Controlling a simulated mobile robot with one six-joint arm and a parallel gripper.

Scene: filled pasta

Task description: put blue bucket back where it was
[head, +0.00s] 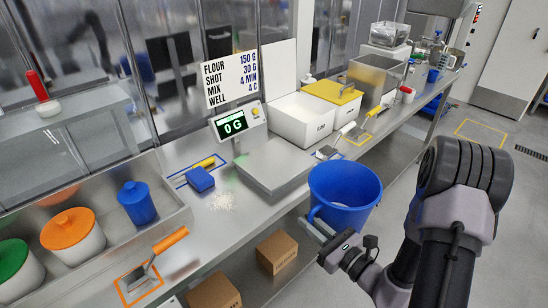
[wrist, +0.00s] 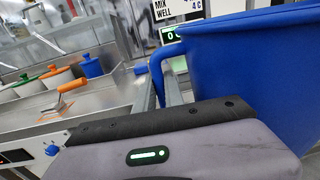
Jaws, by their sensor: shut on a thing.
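The blue bucket (head: 345,190) is upright in the air in front of the bench's front edge, right of the scale. Its handle is on its left side, and my gripper (head: 317,228) is shut on that handle from below. In the wrist view the bucket (wrist: 250,70) fills the upper right, with its handle (wrist: 158,72) at the fingers of my gripper (wrist: 172,88). The exact contact of the fingers on the handle is partly hidden.
A white bin with a yellow lid (head: 333,100) stands behind. Cardboard boxes (head: 277,252) sit below.

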